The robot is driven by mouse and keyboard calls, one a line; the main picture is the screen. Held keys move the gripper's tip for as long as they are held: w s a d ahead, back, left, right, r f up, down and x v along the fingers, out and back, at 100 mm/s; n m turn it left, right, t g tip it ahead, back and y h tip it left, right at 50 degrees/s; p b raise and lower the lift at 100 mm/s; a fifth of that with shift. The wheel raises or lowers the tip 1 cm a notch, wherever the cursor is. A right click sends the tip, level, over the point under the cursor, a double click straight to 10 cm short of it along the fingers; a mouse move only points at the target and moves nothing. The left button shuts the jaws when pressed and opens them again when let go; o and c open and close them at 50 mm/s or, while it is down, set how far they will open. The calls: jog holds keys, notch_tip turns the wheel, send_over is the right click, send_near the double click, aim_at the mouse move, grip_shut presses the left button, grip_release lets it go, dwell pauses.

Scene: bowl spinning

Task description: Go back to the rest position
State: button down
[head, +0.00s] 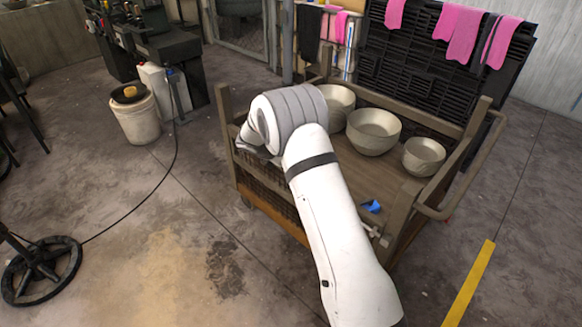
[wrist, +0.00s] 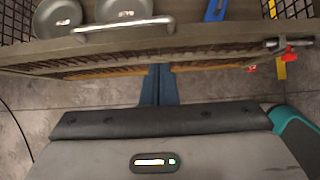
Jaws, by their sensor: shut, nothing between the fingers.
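My white arm reaches up across the middle of the head view and bends left over the near edge of the cart (head: 270,214). My gripper (wrist: 159,72) shows in the wrist view as two blue fingers, shut together with nothing between them. They point at the cart's near side, below its rim. In the head view the arm hides most of the gripper. Three pale bowls stand upright on the cart: a rear bowl (head: 338,108), a middle bowl (head: 373,138) and a smaller right bowl (head: 423,160). Parts of two bowls show in the wrist view (wrist: 58,18).
A small blue object (head: 371,206) lies on the cart's deck. A white bucket (head: 137,118) and a black cable are on the floor at left, with a handwheel (head: 42,272) nearer. The floor left of the cart is largely clear.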

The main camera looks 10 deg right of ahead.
jog(key=s+d+r+m+g+y+p, duration=0.1)
jog(key=s+d+r+m+p, duration=0.15)
jog(key=s+r+m, duration=0.55)
jog(key=s+d+r+m+g+y+p, duration=0.1)
jog(key=s+d+r+m, duration=0.3)
jog(key=s+r, duration=0.75)
jog(key=s+r+m+y+p, duration=0.1)
jog(key=s+m, duration=0.5)
jog(key=s, duration=0.6)
jog(key=s+r+m+y+p, duration=0.2)
jog(key=s+r+m, duration=0.4)
jog(key=s, duration=0.5)
jog(key=shift+s+d+r+m+y, duration=0.15)
jog(key=shift+s+r+m+y, duration=0.3)
jog(key=shift+m, duration=0.35)
jog(key=shift+w+f, duration=0.1)
jog(key=shift+f, duration=0.05)
